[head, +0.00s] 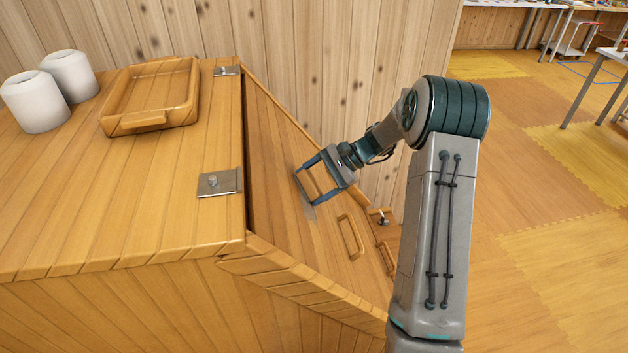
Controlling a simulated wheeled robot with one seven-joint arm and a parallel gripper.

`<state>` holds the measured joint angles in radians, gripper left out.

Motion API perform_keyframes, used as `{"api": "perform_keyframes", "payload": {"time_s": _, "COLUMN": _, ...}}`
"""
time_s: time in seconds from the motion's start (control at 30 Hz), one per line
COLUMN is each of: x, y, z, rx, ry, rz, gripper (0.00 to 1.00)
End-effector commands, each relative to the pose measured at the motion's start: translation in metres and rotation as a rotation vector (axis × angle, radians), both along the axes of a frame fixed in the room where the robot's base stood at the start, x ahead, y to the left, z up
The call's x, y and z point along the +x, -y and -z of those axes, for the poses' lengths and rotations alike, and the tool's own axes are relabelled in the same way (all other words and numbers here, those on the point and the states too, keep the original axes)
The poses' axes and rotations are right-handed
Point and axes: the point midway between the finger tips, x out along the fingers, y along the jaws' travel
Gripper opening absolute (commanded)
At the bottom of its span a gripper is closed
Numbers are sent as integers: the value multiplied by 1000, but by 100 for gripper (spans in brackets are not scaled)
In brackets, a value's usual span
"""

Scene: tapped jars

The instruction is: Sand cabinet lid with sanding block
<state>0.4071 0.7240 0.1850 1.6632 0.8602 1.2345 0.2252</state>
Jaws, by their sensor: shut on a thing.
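The cabinet lid (283,165) is a slanted wooden panel that slopes down to the right from the cabinet top, with a wooden handle (350,237) on its lower part. My gripper (303,187) is over the middle of the lid, its two blue-grey fingers spread around a small wood-coloured block (311,184), which I take to be the sanding block. The gripper is shut on it. The block appears to be at the lid's surface, but I cannot tell if it touches. A small greyish patch shows beside the lower finger. The block's underside is hidden.
The cabinet top (120,215) carries a wooden tray (155,92) and two white cylinders, a front one (35,102) and a rear one (70,75). Metal hinges (219,182) sit along its right edge. A plank wall (290,60) stands close behind. Open floor lies right.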

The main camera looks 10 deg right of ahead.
Motion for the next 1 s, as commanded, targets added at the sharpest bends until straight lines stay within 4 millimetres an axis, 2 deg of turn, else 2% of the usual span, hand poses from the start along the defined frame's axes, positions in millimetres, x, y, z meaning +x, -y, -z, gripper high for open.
{"api": "perform_keyframes", "payload": {"time_s": 0.4, "x": -36, "y": 0, "z": 0, "rx": 0, "ry": 0, "rz": 0, "gripper": 59}}
{"api": "perform_keyframes", "payload": {"time_s": 1.0, "x": -40, "y": 0, "z": 0, "rx": 0, "ry": 0, "rz": 0, "gripper": 59}}
